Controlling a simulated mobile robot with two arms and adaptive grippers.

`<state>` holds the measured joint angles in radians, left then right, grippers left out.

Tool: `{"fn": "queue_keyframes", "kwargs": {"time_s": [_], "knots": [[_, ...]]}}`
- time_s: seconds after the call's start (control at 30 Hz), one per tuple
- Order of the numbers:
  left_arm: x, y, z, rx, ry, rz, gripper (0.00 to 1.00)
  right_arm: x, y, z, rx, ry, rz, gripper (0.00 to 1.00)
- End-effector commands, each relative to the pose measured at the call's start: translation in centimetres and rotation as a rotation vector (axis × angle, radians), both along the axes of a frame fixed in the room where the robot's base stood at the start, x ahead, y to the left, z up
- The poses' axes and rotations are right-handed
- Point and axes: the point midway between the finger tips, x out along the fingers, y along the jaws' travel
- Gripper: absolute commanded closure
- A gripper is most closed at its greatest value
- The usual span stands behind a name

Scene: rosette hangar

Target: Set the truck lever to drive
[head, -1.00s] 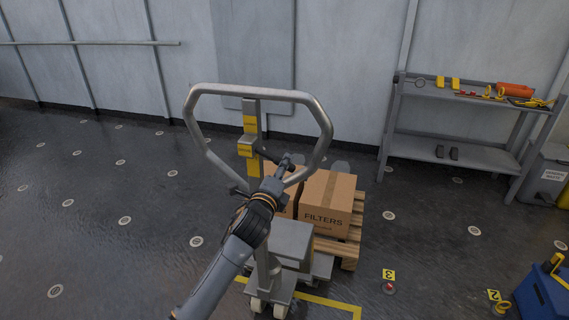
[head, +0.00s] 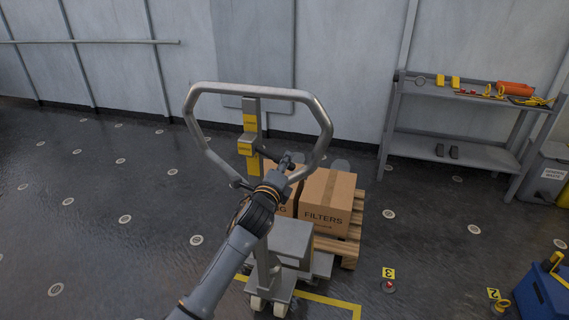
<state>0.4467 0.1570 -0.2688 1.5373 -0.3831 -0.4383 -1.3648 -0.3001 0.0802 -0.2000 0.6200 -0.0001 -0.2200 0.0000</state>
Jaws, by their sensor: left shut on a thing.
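The pallet truck has a grey handle loop (head: 262,91) standing upright on its mast. Inside the loop is a grey upright plate with yellow labels (head: 250,121), too small to read. My left gripper (head: 288,162) is shut just inside the loop's lower right side, to the right of the labels. What it grips seems to be the truck lever, but the fingers and wrist hide most of it, and its exact setting cannot be told. My right gripper is not in view.
A grey shelf (head: 455,152) with tools stands at the right wall. A blue bin (head: 545,297) is at lower right. The floor on the left is clear.

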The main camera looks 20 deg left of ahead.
Motion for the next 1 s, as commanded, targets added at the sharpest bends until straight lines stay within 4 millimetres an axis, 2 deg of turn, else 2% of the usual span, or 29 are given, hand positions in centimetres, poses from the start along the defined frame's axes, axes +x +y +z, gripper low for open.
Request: {"fn": "queue_keyframes", "kwargs": {"time_s": [0.13,0.4,0.77,0.8,0.9,1.0], "knots": [[0.0,-0.2,0.9,-0.063,0.002,0.0,1.0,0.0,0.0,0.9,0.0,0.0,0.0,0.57],[0.0,-0.7,3.5,-0.349,0.008,0.001,1.0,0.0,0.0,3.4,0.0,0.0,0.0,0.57],[0.0,-0.7,3.5,-0.403,0.008,0.0,1.0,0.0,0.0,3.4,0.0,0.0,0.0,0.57],[0.0,-0.7,3.5,-0.403,0.008,0.0,0.79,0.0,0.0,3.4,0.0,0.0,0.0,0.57],[0.0,-0.7,3.5,-0.402,0.008,0.0,0.59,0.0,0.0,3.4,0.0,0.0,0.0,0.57],[0.0,-0.7,3.5,-0.402,0.008,0.0,0.57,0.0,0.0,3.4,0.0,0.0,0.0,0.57]]}}
